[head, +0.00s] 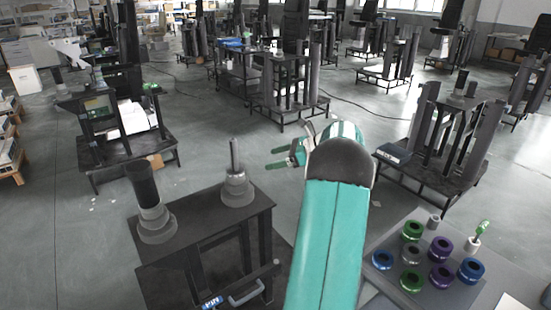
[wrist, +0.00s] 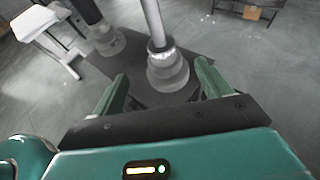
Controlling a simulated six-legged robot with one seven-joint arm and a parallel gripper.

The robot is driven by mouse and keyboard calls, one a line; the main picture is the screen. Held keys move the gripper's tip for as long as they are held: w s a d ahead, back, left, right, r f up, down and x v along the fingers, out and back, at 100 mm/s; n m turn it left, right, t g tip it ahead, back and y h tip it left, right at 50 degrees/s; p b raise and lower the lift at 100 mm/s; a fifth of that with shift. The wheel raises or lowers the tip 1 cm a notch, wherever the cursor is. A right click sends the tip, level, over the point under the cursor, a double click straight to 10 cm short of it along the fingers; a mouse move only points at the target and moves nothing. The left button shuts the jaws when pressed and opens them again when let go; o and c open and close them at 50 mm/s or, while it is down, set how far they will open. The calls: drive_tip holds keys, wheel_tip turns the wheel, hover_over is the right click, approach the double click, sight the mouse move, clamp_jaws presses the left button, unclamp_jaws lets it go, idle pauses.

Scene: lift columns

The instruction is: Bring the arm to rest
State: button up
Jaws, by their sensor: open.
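My gripper (head: 284,159) is at the end of my green arm, in the middle of the head view, to the right of a dark stand. Its two green fingers are apart with nothing between them. In the wrist view my gripper (wrist: 160,88) points toward a grey stepped base with an upright rod (head: 236,185), which lies beyond the fingertips. The rod's base also shows in the wrist view (wrist: 167,72). No part of the rod appears to be held.
A dark stand (head: 200,225) carries the rod and a black column (head: 146,190). A grey table (head: 430,285) at right holds several coloured rings (head: 439,248). Lift columns stand around the hall. Open floor (head: 75,235) lies at left.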

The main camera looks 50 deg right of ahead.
drive_tip(key=shift+w, duration=0.1)
idle(0.3)
drive_tip(key=w+a+r+n+g, duration=0.15)
drive_tip(key=a+n, duration=0.25)
drive_tip(key=a, duration=0.6)
drive_tip(key=w+a+r+n+g, duration=0.1)
drive_tip(key=a+r+n+g, duration=0.25)
drive_tip(key=a, duration=0.75)
drive_tip(key=w+a+r+n+g, duration=0.15)
drive_tip(key=a+n, duration=0.35)
drive_tip(key=a, duration=0.5)
drive_tip(key=s+a+f+n+h, duration=0.2)
drive_tip(key=s+a+n+h, duration=0.3)
drive_tip(key=s+a+n, duration=1.3)
drive_tip(key=shift+a+f+h, duration=0.4)
drive_tip(key=shift+a, duration=0.8)
drive_tip(key=shift+s, duration=0.1)
drive_tip(key=shift+c, duration=0.3)
